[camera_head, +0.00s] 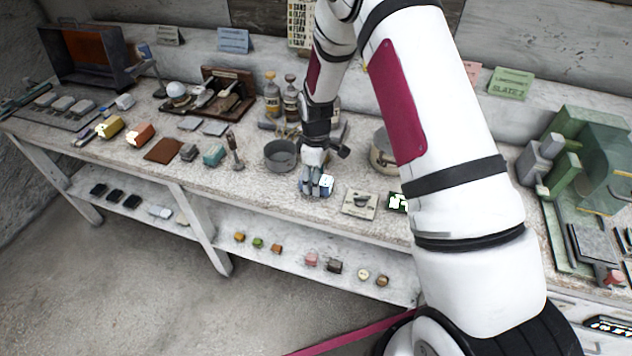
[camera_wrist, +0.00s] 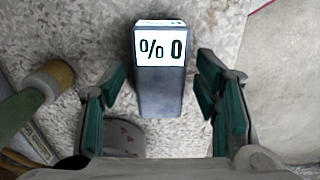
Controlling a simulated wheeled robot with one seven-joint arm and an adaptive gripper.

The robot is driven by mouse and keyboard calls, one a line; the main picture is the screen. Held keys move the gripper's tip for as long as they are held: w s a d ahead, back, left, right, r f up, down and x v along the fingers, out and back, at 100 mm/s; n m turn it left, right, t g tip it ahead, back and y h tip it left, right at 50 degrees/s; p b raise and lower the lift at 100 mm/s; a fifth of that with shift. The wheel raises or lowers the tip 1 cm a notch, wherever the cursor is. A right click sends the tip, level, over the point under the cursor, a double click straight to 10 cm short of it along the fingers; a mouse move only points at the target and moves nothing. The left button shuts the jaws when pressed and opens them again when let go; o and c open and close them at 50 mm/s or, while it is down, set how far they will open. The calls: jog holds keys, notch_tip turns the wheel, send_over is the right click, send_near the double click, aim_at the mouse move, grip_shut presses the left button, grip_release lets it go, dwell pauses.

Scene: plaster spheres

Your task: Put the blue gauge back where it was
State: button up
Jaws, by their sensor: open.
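The blue gauge (camera_wrist: 160,88) is a small blue-grey block with a white face reading "% 0". In the wrist view it stands in the middle, between the two fingers of my gripper (camera_wrist: 162,70), with a visible gap on each side. The fingers are open and do not appear to touch it. In the head view my gripper (camera_head: 316,180) is low over the front part of the workbench (camera_head: 250,205), and the gauge (camera_head: 326,182) shows there partly hidden by the fingers.
A grey round bowl (camera_head: 281,155) stands left of my gripper, and a metal pot (camera_head: 383,155) to the right behind it. A pale plate with a dark mark (camera_head: 359,203) lies to the right. A lower shelf (camera_head: 300,245) holds small blocks.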

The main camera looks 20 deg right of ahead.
jog(key=s+r+m+t+b, duration=0.1)
jog(key=s+r, duration=0.1)
jog(key=r, duration=0.9)
jog(key=s+r+m+t, duration=0.1)
jog(key=s+r+m, duration=0.15)
jog(key=r, duration=0.95)
jog(key=s+r+m+t, duration=0.1)
jog(key=s+r, duration=0.3)
jog(key=s, duration=0.4)
jog(key=s+r+m+t, duration=0.1)
jog(key=s+r+m, duration=0.3)
jog(key=s, duration=0.4)
jog(key=s+r+m+t, duration=0.1)
jog(key=s+r+m, duration=0.1)
jog(key=s+r, duration=0.4)
jog(key=shift+s+t, duration=0.3)
jog(key=shift+s, duration=0.9)
